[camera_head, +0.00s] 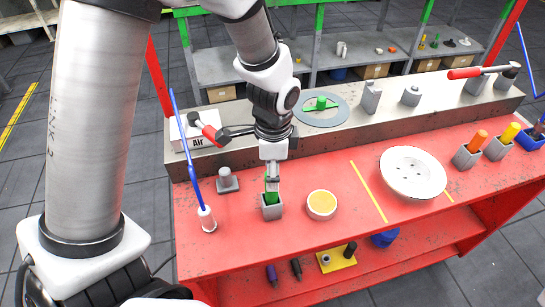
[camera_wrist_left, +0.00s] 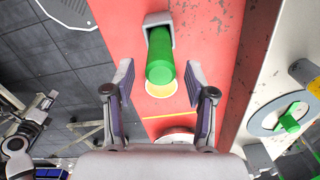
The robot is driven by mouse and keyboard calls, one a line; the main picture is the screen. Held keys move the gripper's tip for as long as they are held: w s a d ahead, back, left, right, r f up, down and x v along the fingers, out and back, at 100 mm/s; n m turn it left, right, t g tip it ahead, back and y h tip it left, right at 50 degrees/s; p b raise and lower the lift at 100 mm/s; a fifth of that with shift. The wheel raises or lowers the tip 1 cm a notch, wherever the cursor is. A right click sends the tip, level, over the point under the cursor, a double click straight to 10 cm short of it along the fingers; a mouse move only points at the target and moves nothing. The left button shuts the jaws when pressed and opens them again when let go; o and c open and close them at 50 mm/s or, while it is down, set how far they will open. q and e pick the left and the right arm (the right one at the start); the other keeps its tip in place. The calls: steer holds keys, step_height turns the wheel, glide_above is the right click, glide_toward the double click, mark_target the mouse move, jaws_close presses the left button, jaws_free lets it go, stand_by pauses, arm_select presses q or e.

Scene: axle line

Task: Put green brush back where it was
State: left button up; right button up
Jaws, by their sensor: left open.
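The green brush (camera_head: 271,198) stands in a grey square holder (camera_head: 271,211) near the front of the red table in the head view. In the left wrist view the brush (camera_wrist_left: 160,58) shows as a green cylinder with one end in the grey holder (camera_wrist_left: 158,19). My left gripper (camera_head: 272,180) is right above the holder, at the brush's upper end. In the left wrist view its fingers (camera_wrist_left: 158,78) are spread to either side of the brush, with gaps visible. The fingers partly hide the brush in the head view. My right gripper is not in view.
A round yellow-topped container (camera_head: 321,205) stands close to the right of the holder. A white cup with a blue rod (camera_head: 207,218) and a grey fitting (camera_head: 227,180) stand to its left. A white perforated dish (camera_head: 412,173) and holders with orange and yellow handles (camera_head: 467,156) are further right.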

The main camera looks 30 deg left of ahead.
arm_select(q)
step_height(320, 180, up, 13)
steer(key=b, duration=0.1)
